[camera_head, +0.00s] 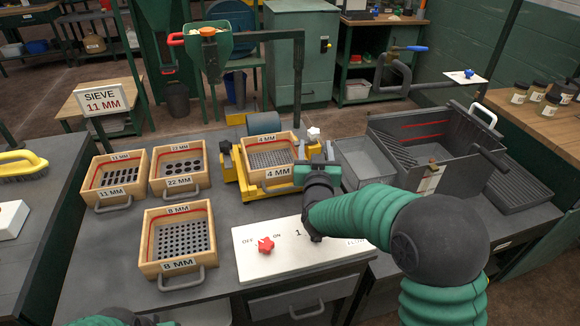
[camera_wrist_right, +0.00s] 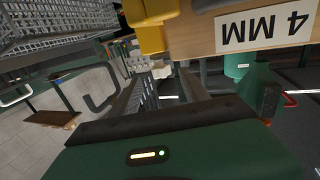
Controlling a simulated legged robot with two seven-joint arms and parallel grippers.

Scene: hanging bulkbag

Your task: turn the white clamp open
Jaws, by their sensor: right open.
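The white clamp (camera_head: 313,132) is a small white knob at the right rear of the yellow sieve shaker (camera_head: 231,163). The shaker holds a wooden 4 MM sieve (camera_head: 268,175). My right gripper (camera_head: 318,160) is at the shaker's right side, just in front of the clamp and apart from it in the picture. In the right wrist view its two fingers (camera_wrist_right: 168,85) are spread with nothing between them, and the sieve's 4 MM label is close above. I cannot make out the clamp in that view. My left gripper (camera_head: 125,319) shows only in part at the bottom edge.
Several wooden sieves, including the 8 MM one (camera_head: 179,240), stand on the left of the bench. A white panel (camera_head: 245,263) with a red knob (camera_head: 265,245) lies in front. A grey metal bin (camera_head: 428,150) is at right. A dark post and arm (camera_head: 298,80) rise behind the shaker.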

